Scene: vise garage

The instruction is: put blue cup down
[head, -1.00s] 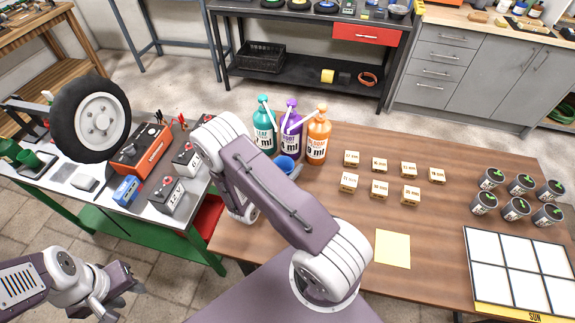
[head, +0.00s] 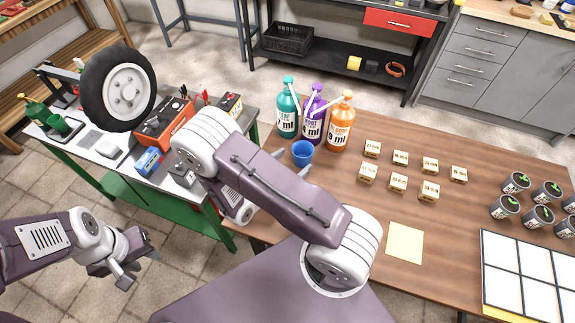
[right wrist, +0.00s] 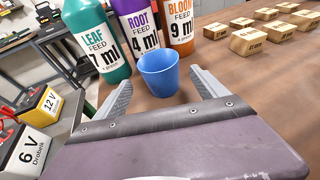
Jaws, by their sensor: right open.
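The blue cup (head: 302,153) stands upright on the wooden table, just in front of the feed bottles. It also shows in the right wrist view (right wrist: 159,74), just beyond the fingers. My right gripper (right wrist: 164,88) is open, with one finger to each side of the cup and a visible gap on both sides. In the head view my right gripper (head: 294,163) is partly hidden behind my own arm. My left gripper (head: 137,266) hangs empty over the floor at the lower left, its fingers apart.
A teal bottle (head: 287,109), a purple bottle (head: 313,116) and an orange bottle (head: 340,122) stand close behind the cup. Several small labelled blocks (head: 398,182) are to the right. A yellow sheet (head: 405,243) and a white gridded tray (head: 520,262) lie nearer.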

